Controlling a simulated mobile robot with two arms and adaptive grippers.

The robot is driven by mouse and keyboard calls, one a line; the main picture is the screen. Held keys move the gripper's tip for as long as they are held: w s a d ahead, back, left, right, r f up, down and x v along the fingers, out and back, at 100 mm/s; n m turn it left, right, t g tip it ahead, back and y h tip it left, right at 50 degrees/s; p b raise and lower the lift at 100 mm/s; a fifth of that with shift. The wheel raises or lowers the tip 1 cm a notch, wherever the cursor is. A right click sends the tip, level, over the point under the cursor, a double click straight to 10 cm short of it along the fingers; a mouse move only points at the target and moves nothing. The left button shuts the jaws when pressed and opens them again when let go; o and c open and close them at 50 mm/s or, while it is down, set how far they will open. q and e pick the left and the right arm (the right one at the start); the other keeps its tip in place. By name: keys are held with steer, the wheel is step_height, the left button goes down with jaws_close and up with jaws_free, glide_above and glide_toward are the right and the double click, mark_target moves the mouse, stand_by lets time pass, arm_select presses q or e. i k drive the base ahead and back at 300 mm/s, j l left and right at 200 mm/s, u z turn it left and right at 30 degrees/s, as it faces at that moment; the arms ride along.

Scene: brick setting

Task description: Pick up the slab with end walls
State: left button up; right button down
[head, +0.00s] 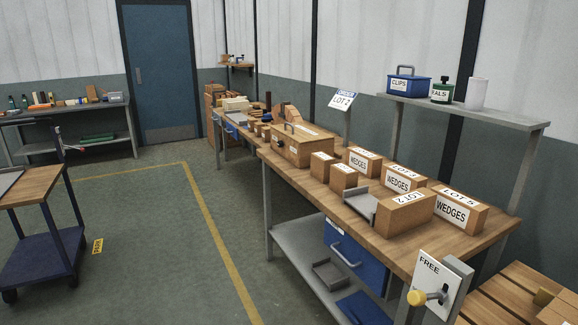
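A grey slab with raised ends (361,202), which looks like the slab with end walls, lies on the wooden workbench (385,246) near its front edge. A brown LOT 2 box (405,213) stands close on its right and hides part of it. I cannot tell whether the two touch. A small plain brown block (344,177) stands just behind it on the left. Neither of my grippers shows in the head view.
Several labelled WEDGES boxes (455,211) line the bench's back. A wooden case with a handle (302,146) stands farther left. A grey tray (330,274) lies on the lower shelf. A FREE sign (433,285) rises at the near end. Open floor (160,260) lies left of the bench.

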mark_target(359, 197)
steer(key=z, duration=0.5)
steer(key=i+j+z, duration=0.65)
steer(key=j+z, duration=0.25)
steer(key=l, duration=0.1)
